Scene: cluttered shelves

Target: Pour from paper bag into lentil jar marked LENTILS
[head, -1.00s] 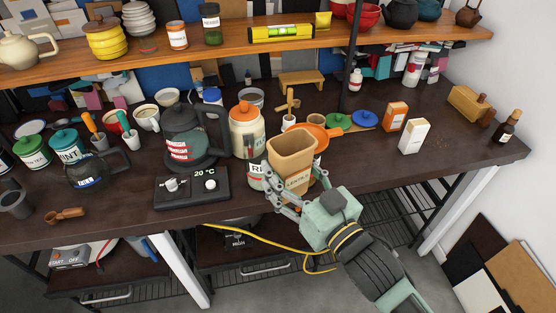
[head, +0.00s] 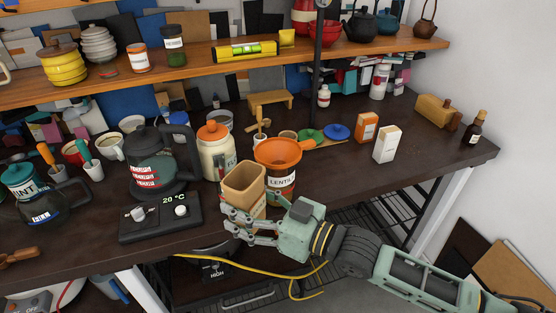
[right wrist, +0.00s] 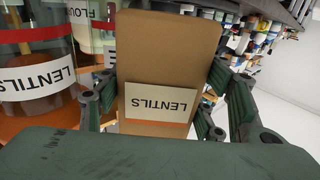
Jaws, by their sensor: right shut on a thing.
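The open-topped brown paper bag (head: 243,184) is held roughly upright at the table's front edge. In the right wrist view, the bag (right wrist: 165,50) carries an upside-down LENTILS label. My right gripper (head: 241,222) is shut on its lower part, with fingers on both sides. The glass lentil jar (head: 281,184) stands just right of the bag, with a wide orange funnel (head: 277,150) on top. The jar (right wrist: 35,85) also shows at left in the right wrist view. The bag's contents cannot be made out. My left gripper is out of view.
An orange-lidded jar (head: 216,152) stands behind the bag. A scale reading 20 °C (head: 160,218) and a dark kettle (head: 158,165) are to its left. A shelf (head: 200,58) runs above.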

